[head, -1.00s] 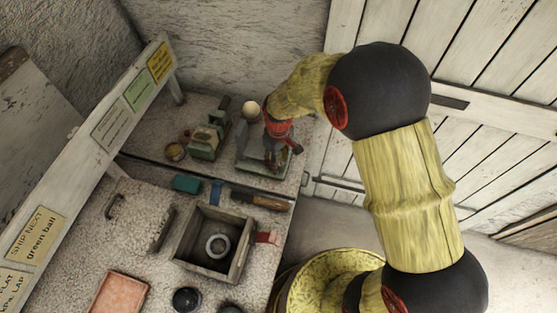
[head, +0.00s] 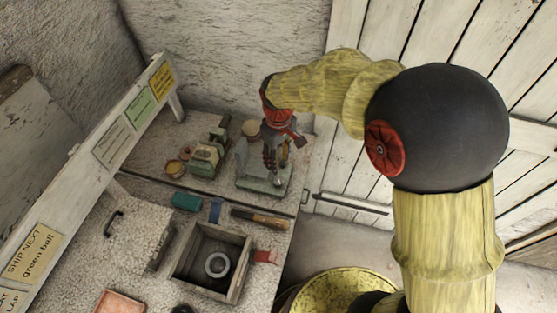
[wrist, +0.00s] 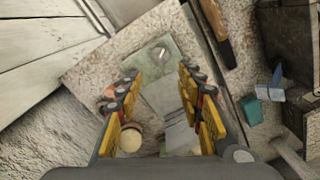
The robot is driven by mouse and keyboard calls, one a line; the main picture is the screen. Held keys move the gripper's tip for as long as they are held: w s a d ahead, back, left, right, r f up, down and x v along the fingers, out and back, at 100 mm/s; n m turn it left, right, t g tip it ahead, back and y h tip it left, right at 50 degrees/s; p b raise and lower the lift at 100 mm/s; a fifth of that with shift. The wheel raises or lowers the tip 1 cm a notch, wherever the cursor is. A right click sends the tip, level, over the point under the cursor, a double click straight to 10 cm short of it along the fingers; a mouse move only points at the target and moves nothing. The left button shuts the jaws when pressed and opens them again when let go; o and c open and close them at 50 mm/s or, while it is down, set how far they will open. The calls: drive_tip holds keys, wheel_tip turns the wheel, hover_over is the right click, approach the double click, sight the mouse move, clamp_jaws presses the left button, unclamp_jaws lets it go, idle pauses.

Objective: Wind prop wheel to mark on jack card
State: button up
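My gripper (head: 272,166) points down over a green-based device (head: 262,184) at the back right of the bench. In the wrist view my gripper (wrist: 158,76) is open, its yellow-and-dark fingers wide apart with nothing between the tips. The device's green plate (wrist: 153,85) lies below, between the fingers, with a small shiny metal part (wrist: 163,53) near its far end. A pale round thing (wrist: 130,138) shows beside the left finger. I cannot clearly make out the prop wheel or the jack card; the gripper hides part of the device.
A second green device (head: 207,155) stands to the left. A wooden-handled tool (head: 260,217), a teal block (head: 187,201) and an open box (head: 212,262) holding a ring lie in front. A sign rail (head: 88,180) runs along the left. A door (head: 345,150) is at right.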

sight(279, 180)
drive_tip(key=f+n, duration=0.1)
drive_tip(key=n, duration=0.1)
drive_tip(key=s+f+n+p, duration=0.1)
drive_tip(key=f+n, duration=0.1)
drive_tip(key=n, duration=0.1)
drive_tip(key=shift+d+f, duration=0.15)
drive_tip(key=shift+d, duration=0.05)
drive_tip(key=n, duration=0.2)
drive_tip(key=f+n, duration=0.1)
drive_tip(key=n, duration=0.1)
drive_tip(key=shift+w, duration=0.2)
drive_tip(key=n, duration=0.5)
drive_tip(key=shift+w+a, duration=0.2)
drive_tip(key=shift+w, duration=0.1)
drive_tip(key=shift+f+b, duration=0.7)
drive_tip(key=shift+f, duration=3.25)
drive_tip(key=shift+c, duration=1.3)
